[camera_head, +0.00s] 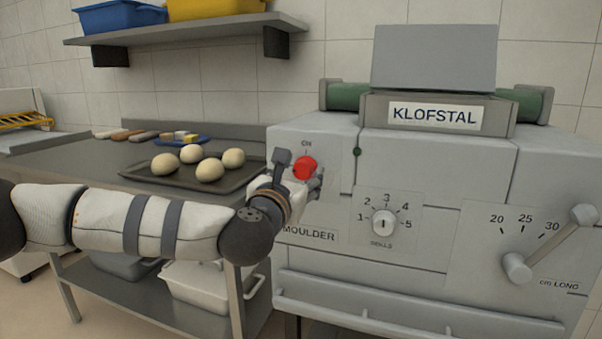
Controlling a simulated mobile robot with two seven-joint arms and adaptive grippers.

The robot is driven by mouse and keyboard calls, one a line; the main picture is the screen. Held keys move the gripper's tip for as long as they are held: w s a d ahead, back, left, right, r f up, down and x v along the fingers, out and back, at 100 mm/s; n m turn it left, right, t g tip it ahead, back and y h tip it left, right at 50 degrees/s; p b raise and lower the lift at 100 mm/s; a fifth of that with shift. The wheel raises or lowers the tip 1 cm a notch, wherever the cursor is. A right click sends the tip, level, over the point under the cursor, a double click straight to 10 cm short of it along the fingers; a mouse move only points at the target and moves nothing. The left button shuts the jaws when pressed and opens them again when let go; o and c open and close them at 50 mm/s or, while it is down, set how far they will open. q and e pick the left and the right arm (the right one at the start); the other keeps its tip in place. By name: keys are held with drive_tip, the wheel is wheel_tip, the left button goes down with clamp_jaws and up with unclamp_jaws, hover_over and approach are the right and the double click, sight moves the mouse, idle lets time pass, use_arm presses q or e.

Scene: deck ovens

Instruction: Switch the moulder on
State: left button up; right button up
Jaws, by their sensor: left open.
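The moulder (400,270) is a large grey machine on the right, with MOULDER lettered on its front. A round red knob or button (305,167) sits on its upper left front, under the word ON. My left gripper (304,182) is open right at the red knob, with a dark finger on its left and a grey one at its lower right. I cannot tell whether the fingers touch it. A small dark green lamp (358,151) is right of the knob; it does not look lit. My right gripper is out of view.
A rolls dial (384,222) and a length lever (550,245) are on the moulder's front. Left of it, a steel table (90,160) holds a dark tray (140,178) with several dough balls.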

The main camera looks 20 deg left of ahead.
sight(302, 170)
use_arm(q)
drive_tip(key=shift+w, duration=1.6)
drive_tip(key=shift+c, duration=0.5)
drive_tip(key=c, duration=1.1)
drive_tip(key=shift+o, duration=0.2)
